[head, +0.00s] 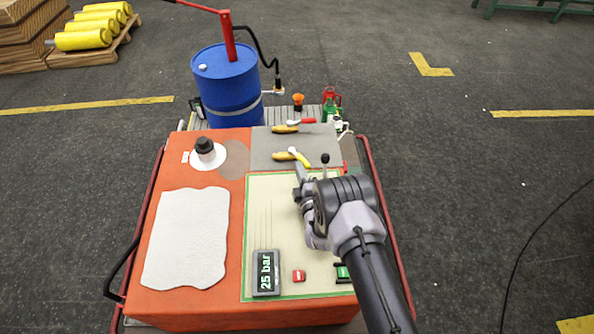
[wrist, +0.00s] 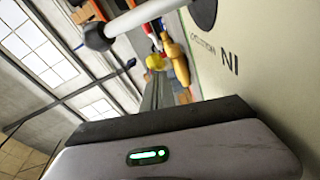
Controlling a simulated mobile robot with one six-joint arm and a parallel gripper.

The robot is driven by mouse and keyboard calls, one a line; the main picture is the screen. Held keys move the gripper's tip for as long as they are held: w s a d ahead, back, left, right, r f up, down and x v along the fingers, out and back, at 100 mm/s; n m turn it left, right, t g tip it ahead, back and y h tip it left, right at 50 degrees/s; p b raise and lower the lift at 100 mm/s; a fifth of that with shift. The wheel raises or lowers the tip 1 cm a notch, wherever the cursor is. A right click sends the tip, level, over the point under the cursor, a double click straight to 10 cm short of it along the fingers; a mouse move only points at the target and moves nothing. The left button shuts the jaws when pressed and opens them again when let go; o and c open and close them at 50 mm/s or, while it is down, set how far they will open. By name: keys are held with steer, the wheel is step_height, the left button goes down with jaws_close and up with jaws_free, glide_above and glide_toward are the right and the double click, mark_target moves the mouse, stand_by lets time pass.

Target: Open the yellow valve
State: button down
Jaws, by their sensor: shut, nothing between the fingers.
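The yellow valve (head: 300,157) lies on the grey panel at the back of the orange table, its yellow lever slanting beside an orange-yellow body. Its yellow part also shows in the wrist view (wrist: 155,62), near the upper middle. A similar valve with a red lever (head: 301,121) sits behind it. My gripper (head: 300,192) is shut and empty over the cream panel, in front of the yellow valve and apart from it. My arm covers part of the panel's right side.
A black-knobbed lever (head: 325,159) stands upright just beyond my gripper; a pale rod with a dark ball end (wrist: 95,37) looms close in the wrist view. A gauge reading 25 bar (head: 265,273) and a red switch (head: 299,275) are on the cream panel. A blue drum (head: 230,88) stands behind.

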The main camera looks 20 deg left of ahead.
stand_by(0.5)
steer(key=shift+r, duration=0.4)
steer(key=r+p+v, duration=0.1)
steer(key=p+v, duration=0.1)
steer(key=v, duration=0.6)
steer(key=r+p+v, duration=0.2)
steer(key=p+v, duration=0.1)
steer(key=v, duration=0.5)
steer(key=shift+s+a+r, duration=0.2)
steer(key=shift+a+r, duration=0.05)
